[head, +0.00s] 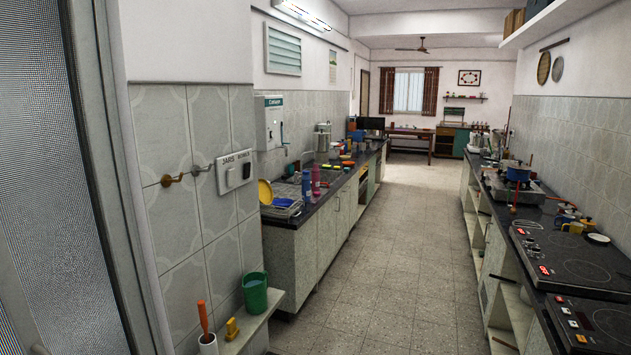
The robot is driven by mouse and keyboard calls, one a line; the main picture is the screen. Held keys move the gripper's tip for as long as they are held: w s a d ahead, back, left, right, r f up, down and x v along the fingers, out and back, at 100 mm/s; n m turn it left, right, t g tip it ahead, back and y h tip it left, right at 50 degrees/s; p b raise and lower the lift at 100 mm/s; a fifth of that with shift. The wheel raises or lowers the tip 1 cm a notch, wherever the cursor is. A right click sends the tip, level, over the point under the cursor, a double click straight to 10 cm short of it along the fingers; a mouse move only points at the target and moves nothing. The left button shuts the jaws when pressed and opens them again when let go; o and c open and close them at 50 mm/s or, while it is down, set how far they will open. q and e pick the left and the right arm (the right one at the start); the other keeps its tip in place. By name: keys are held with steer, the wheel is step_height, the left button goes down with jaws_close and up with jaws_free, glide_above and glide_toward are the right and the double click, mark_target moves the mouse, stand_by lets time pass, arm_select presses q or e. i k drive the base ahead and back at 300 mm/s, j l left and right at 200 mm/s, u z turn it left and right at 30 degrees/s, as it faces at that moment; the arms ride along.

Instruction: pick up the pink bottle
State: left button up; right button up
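A pink bottle (315,179) stands upright on the dark left counter (322,197), some way ahead of me. A blue bottle (306,186) stands just left of it and slightly nearer. A dish rack (283,207) with a yellow plate (265,192) sits on the near end of the same counter. Neither of my grippers shows in the head view.
A tiled wall with hooks (173,180) and a low ledge holding a green bucket (255,293) stands close on the left. The right counter carries induction hobs (572,262) and a stove with a blue pot (518,174). The tiled floor (395,270) between is clear.

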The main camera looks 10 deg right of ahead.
mark_target(316, 171)
steer(key=i+l+z, duration=0.35)
steer(key=i, duration=0.15)
steer(key=i+z, duration=0.35)
steer(key=i, duration=0.15)
steer(key=i+z, duration=0.35)
steer(key=i, duration=2.65)
steer(key=i+u, duration=0.1)
steer(key=i, duration=0.9)
steer(key=i+l+u, duration=0.15)
steer(key=i, duration=0.85)
steer(key=i+u, duration=0.25)
steer(key=i, duration=0.2)
steer(key=i+l+u, duration=0.2)
steer(key=i, duration=0.25)
